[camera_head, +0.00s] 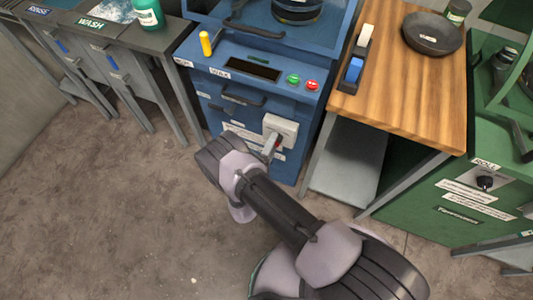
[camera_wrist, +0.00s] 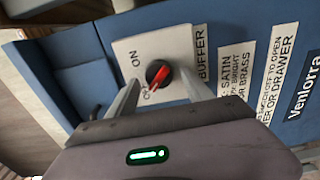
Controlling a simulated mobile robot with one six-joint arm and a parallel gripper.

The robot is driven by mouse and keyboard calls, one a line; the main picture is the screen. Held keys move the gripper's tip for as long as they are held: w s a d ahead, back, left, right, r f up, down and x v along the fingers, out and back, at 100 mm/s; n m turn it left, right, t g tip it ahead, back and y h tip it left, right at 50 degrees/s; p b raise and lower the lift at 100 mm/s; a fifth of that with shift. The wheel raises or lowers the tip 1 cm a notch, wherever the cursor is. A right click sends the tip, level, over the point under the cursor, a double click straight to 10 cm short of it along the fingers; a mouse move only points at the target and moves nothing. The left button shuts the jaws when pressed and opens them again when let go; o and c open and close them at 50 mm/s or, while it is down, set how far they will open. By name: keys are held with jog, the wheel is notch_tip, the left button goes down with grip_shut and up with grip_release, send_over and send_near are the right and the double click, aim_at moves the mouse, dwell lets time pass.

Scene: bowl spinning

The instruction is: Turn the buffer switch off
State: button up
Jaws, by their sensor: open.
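The buffer switch is a black round knob with a red handle (camera_wrist: 158,75) on a white plate (camera_wrist: 180,45) marked BUFFER and ON. A second, partly covered mark lies beside the lower-left end of the red handle. The handle is slanted; I cannot tell which end is its pointer. My gripper (camera_wrist: 159,79) is open, with one finger on each side of the knob; contact is not clear. In the head view the white switch box (camera_head: 283,126) sits on the front of the blue machine, with my gripper (camera_head: 270,146) right at it, hiding most of the knob.
The blue machine (camera_head: 225,62) has a drawer handle (camera_head: 243,98) left of the switch, and green (camera_head: 293,79) and red (camera_head: 312,84) buttons above. A wooden table (camera_head: 395,90) stands to the right, then a green machine (camera_head: 430,185). The floor in front is clear.

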jog(key=p+v, duration=0.3)
jog(key=v, duration=1.4)
jog(key=shift+p, duration=0.4)
jog(key=shift+w+r, duration=0.1)
